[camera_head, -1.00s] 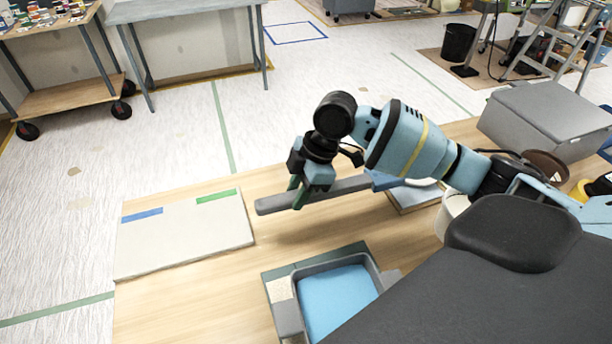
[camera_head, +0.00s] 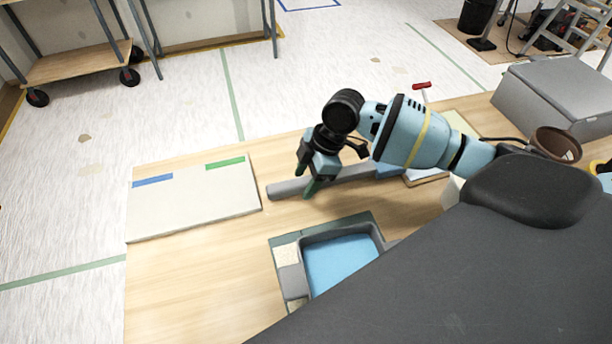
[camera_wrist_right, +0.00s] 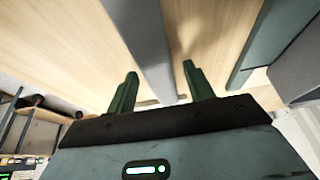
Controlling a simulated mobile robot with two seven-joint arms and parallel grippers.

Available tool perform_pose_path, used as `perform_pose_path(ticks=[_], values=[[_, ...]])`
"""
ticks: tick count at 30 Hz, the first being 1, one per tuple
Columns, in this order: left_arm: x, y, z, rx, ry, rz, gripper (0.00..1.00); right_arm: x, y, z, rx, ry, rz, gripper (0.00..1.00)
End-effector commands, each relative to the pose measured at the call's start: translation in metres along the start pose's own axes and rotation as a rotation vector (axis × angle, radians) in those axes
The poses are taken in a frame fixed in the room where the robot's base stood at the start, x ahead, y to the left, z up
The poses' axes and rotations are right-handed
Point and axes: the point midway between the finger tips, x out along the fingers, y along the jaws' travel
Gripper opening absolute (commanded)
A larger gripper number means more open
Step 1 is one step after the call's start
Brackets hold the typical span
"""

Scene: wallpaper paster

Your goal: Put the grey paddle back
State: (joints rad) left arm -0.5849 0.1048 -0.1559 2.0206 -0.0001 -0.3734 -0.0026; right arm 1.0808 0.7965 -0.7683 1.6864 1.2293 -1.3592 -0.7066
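The grey paddle (camera_head: 289,190) is a long grey bar lying low over the wooden table, right of the pale board. Its right part is hidden behind my right arm. My right gripper (camera_head: 306,176) is over the paddle. In the right wrist view, the paddle (camera_wrist_right: 142,40) runs between the two green fingers (camera_wrist_right: 158,88), with wood showing on both sides of it. The fingers are spread apart and look clear of the paddle. I cannot tell whether the paddle rests fully on the table. My left gripper is out of view.
The pale board (camera_head: 195,203) has blue and green tape strips. A grey tray with a blue inside (camera_head: 340,262) stands near the front. A grey box (camera_head: 555,95) and a brown cup (camera_head: 556,146) are at the right. Bare wood (camera_head: 190,285) lies front left.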

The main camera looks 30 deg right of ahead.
Motion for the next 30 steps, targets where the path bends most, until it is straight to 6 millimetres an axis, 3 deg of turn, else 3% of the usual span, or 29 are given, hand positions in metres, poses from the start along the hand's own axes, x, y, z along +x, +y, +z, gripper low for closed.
perform_pose_path(ticks=[5,11,15,21,30], values=[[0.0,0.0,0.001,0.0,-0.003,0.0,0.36,0.0,0.0,0.0,0.0,0.0,0.001,0.52],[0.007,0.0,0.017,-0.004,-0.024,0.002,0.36,0.007,0.0,0.004,0.001,0.0,-0.001,0.52],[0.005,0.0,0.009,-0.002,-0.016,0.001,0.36,-0.025,0.002,0.002,0.001,0.0,0.005,0.52],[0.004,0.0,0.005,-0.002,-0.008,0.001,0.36,-0.056,0.007,0.008,0.0,0.0,0.003,0.52],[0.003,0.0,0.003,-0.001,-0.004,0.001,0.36,-0.075,0.007,0.008,0.0,0.001,0.001,0.52]])
